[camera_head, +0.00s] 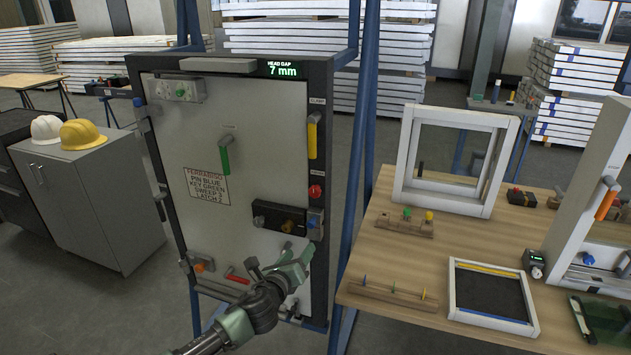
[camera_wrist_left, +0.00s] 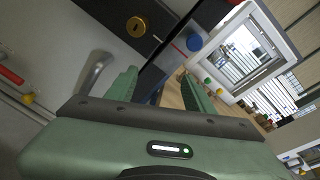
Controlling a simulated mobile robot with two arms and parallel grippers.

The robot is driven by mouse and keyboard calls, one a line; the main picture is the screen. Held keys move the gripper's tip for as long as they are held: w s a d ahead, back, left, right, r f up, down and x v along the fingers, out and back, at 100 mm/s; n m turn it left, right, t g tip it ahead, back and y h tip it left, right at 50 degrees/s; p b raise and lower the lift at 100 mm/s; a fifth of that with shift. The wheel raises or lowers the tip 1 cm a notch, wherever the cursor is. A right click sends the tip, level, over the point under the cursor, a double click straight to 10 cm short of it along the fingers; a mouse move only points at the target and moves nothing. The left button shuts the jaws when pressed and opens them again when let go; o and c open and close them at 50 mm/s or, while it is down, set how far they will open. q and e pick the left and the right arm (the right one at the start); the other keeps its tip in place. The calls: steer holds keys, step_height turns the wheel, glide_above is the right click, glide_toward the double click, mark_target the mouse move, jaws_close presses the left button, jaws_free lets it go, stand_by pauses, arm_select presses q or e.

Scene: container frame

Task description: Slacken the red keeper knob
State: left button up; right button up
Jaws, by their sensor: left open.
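The red keeper knob (camera_head: 315,191) sits on the right frame of the grey door panel (camera_head: 245,215), below a yellow lever handle (camera_head: 312,136) and above a blue knob (camera_head: 313,221). The red knob does not show in the left wrist view. My left gripper (camera_head: 297,262) is in front of the panel's lower right, below and apart from the red knob. In the left wrist view its two fingers (camera_wrist_left: 160,85) are spread with nothing between them. My right gripper is out of view.
A black lock block (camera_head: 279,217) stands out beside the blue knob. A green handle (camera_head: 224,156), an orange knob (camera_head: 199,267) and a red handle (camera_head: 237,276) are on the panel. A blue post (camera_head: 358,150) and a workbench (camera_head: 400,255) stand to the right.

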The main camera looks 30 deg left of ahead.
mark_target(314, 194)
arm_select(q)
step_height(314, 194, up, 13)
steer(key=d+m+t+p, duration=0.1)
steer(key=m+t, duration=0.1)
steer(key=m, duration=0.2)
steer(key=x, duration=0.2)
steer(key=p+x, duration=0.1)
steer(key=x, duration=0.4)
steer(key=shift+w+r, duration=0.3)
steer(key=shift+w, duration=0.05)
steer(key=shift+w+a, duration=0.2)
steer(key=shift+w, duration=0.25)
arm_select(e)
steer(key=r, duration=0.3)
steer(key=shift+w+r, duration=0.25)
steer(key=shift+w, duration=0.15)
arm_select(q)
jaws_close()
